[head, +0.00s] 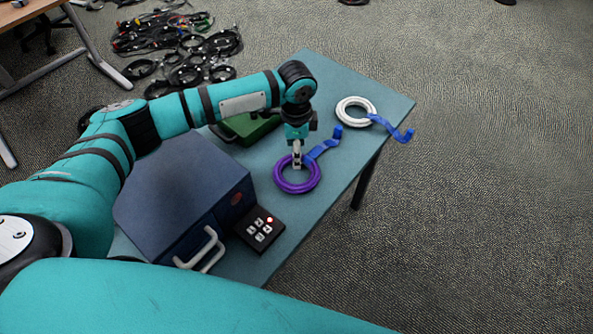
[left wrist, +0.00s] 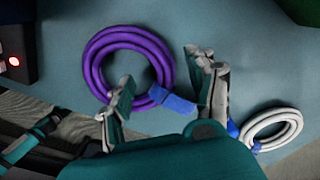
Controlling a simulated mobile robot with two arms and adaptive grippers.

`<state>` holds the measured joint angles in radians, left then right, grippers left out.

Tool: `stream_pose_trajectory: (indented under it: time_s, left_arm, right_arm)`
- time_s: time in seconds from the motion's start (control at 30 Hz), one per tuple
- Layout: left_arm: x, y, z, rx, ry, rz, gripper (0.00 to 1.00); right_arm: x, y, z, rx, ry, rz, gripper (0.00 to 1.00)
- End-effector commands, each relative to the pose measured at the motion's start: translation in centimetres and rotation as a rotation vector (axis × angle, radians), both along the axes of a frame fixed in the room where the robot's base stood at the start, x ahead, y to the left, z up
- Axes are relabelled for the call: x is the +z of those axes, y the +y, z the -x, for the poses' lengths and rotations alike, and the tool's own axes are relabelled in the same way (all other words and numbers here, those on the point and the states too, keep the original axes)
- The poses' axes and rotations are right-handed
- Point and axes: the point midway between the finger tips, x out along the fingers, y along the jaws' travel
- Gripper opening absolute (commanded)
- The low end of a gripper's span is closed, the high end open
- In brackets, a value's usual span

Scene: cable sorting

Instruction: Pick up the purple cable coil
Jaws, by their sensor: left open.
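The purple cable coil (head: 280,186) lies flat on the teal table, with a blue strap on its upper right side. It also shows in the left wrist view (left wrist: 92,62). My left gripper (head: 297,165) is above the coil's far rim, pointing down. In the left wrist view my left gripper (left wrist: 160,75) is open, its two fingers apart. One finger overlaps the coil's lower part and the other is to the right of the coil. Nothing is between the fingers except part of the coil's right side and strap, seen below. My right gripper is not in view.
A white coil with a blue strap (head: 340,110) lies at the table's far right. A blue box (head: 165,190) with white handles, a button panel (head: 250,238) and a green case (head: 262,126) stand on the left. The table's right edge (head: 350,180) is close to the coil.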

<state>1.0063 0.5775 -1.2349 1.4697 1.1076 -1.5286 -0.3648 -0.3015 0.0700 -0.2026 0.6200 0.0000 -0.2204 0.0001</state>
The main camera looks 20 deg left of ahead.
Motion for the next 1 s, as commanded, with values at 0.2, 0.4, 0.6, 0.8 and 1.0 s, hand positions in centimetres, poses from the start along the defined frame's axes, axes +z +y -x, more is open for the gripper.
stream_pose_trajectory:
  time_s: [0.2, 0.4, 0.6, 0.8, 1.0]
  left_arm:
    - [-2.5, 0.1, 0.2, 0.0, 0.0, -0.001, 0.58]
    - [-2.6, 0.1, 0.1, 0.0, -0.001, 0.0, 0.58]
    - [-2.6, 0.1, 0.1, 0.0, 0.0, 0.0, 0.37]
    - [-2.6, 0.1, 0.2, 0.0, 0.0, 0.0, 0.11]
    - [-2.6, 0.0, 0.1, 0.0, 0.0, 0.0, 0.0]
  right_arm:
    - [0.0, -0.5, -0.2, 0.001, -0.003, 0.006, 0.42]
    - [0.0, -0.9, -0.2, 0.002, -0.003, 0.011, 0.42]
    - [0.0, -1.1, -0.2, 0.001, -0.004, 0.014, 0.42]
    - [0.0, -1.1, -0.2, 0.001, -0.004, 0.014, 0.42]
    - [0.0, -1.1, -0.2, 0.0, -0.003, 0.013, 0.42]
